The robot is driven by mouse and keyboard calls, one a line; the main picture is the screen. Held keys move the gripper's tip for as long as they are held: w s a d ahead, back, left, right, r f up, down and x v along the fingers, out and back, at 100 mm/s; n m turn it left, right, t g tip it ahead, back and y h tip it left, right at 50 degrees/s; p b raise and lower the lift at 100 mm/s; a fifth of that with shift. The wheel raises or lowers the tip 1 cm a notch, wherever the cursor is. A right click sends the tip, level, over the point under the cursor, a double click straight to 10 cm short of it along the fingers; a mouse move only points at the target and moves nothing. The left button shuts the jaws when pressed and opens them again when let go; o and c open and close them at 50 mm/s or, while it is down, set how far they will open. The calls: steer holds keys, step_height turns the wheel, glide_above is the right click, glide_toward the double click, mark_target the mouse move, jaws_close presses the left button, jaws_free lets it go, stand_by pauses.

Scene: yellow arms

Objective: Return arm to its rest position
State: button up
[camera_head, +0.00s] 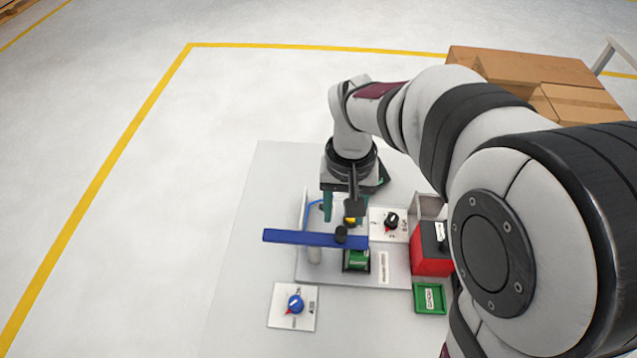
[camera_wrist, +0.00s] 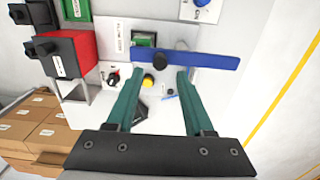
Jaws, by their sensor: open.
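My gripper (camera_head: 342,210) hangs over the back part of the workstation board (camera_head: 338,276), pointing down. In the wrist view my gripper (camera_wrist: 158,74) shows two teal fingers spread apart, with nothing between them held. A yellow button (camera_wrist: 148,80) shows in the gap between the fingers, below them. A long blue bar (camera_head: 300,237) with a black knob lies in front of the gripper in the head view. The bar (camera_wrist: 205,61) crosses just beyond the fingertips in the wrist view; whether they touch cannot be told. My arm reaches in from the right and hides part of the board.
A red box (camera_head: 430,262) with black parts and a green tray (camera_head: 430,299) stand right of the board. A dial panel (camera_head: 380,232) and a blue-knob panel (camera_head: 306,322) are nearby. Cardboard boxes (camera_head: 570,70) stand at the back right. The floor left is clear.

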steer(key=shift+r, duration=0.25)
